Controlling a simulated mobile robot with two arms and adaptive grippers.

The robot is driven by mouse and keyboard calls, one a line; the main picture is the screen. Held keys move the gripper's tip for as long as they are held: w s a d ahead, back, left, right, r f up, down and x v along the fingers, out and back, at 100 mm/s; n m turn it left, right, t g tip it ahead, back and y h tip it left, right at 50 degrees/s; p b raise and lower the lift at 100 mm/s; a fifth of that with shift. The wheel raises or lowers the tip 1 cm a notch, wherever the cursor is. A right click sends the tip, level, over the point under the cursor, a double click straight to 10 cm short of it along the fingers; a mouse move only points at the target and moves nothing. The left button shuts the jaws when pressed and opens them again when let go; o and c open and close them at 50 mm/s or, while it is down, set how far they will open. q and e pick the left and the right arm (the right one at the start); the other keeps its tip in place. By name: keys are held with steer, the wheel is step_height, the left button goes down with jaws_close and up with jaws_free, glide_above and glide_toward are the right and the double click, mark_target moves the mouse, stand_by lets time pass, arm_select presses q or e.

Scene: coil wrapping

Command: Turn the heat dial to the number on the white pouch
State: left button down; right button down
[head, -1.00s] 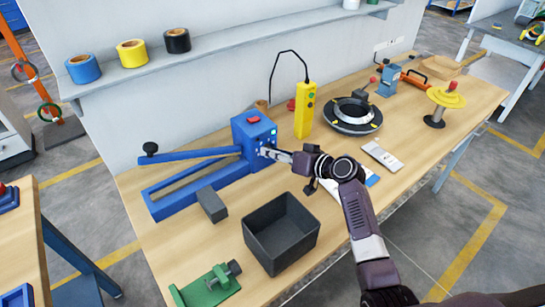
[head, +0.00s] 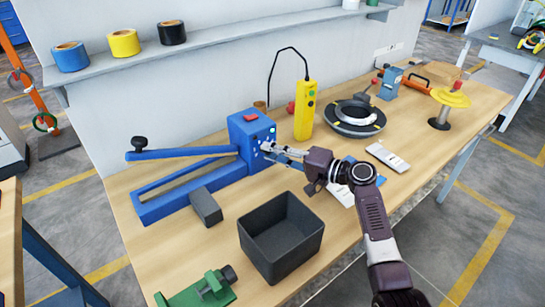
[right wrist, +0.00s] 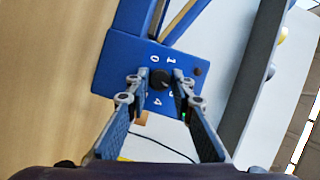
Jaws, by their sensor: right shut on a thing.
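The blue sealer (head: 243,141) stands on the bench with its long arm reaching left. Its black heat dial (right wrist: 160,79) shows in the right wrist view on the blue face, with white numbers around it; 0, 1 and 4 can be read. My right gripper (right wrist: 160,77) has its fingers on either side of the dial and is shut on it. In the head view the right gripper (head: 269,149) meets the sealer's front and covers the dial. A flat white pouch (head: 387,156) lies right of the gripper; its number is too small to read. My left gripper is out of view.
A dark open bin (head: 281,235) stands in front of the sealer, with a grey block (head: 205,206) beside it. A yellow pendant (head: 304,111) and a black ring (head: 354,117) are behind the arm. A white sheet (head: 341,192) lies partly under my arm.

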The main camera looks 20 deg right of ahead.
steer(key=shift+m, duration=0.4)
steer(key=c, duration=1.7)
jaws_free()
steer(key=shift+d, duration=0.1)
steer(key=v, duration=1.2)
steer(key=shift+f, duration=0.25)
